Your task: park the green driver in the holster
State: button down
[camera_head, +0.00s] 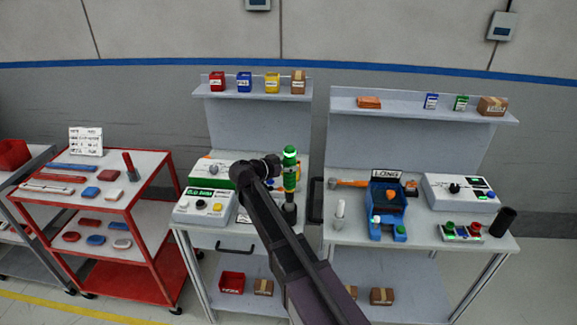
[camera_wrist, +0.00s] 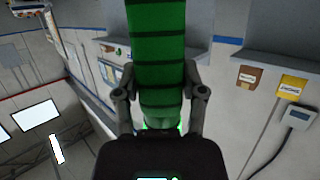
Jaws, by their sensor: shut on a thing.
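The green driver (camera_head: 290,160) stands about upright above the left workbench in the head view. My gripper (camera_head: 279,171) is shut on it from the left side. In the wrist view the driver (camera_wrist: 157,50) is a green cylinder with black bands between the two fingers of my gripper (camera_wrist: 160,85).
A control box with buttons (camera_head: 205,207) and a green-and-white box (camera_head: 211,172) stand left of the driver. The right bench holds a blue fixture (camera_head: 386,208), a white bottle (camera_head: 340,213) and a black cup (camera_head: 503,221). A red cart (camera_head: 148,165) stands at left.

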aim_at(285, 157)
jog(key=shift+f+b, duration=1.85)
jog(key=shift+f, duration=0.15)
jog(key=shift+f+b, duration=0.65)
dwell(0.6)
jog(key=shift+c, duration=0.5)
grip_release()
jog(key=shift+r, duration=0.15)
notch_tip(285, 157, up, 13)
jog(key=p, duration=1.3)
jog(key=shift+s+a+f+b, duration=0.1)
jog(key=shift+a+f+b, duration=0.2)
jog(key=shift+f+b, duration=0.7)
jog(key=shift+s+a+f+b, duration=0.1)
jog(key=shift+a+f+b, duration=0.15)
jog(key=shift+f+b, duration=0.7)
jog(key=shift+a+f, duration=0.1)
jog(key=shift+f, duration=0.1)
jog(key=shift+s+f, duration=0.1)
